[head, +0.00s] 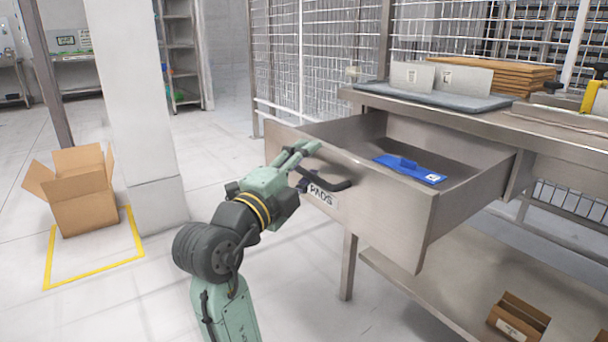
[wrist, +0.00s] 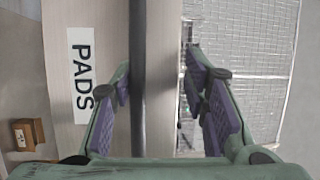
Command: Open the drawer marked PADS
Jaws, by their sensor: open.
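The steel drawer marked PADS (head: 385,212) stands pulled well out from under the bench in the head view. The dark bar handle (head: 340,185) runs between my fingers in the wrist view (wrist: 138,60). My gripper (head: 306,162) is open at the drawer front, its fingers (wrist: 160,95) apart on either side of the handle and the front's top edge. Whether a finger touches the handle I cannot tell.
The steel bench (head: 490,115) bears a grey mat with pale plates and a stack of brown boards (head: 495,78). A lower shelf (head: 440,285) holds a small open carton (head: 518,318). A cardboard box (head: 82,200) stands at left by a pillar. Floor between is clear.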

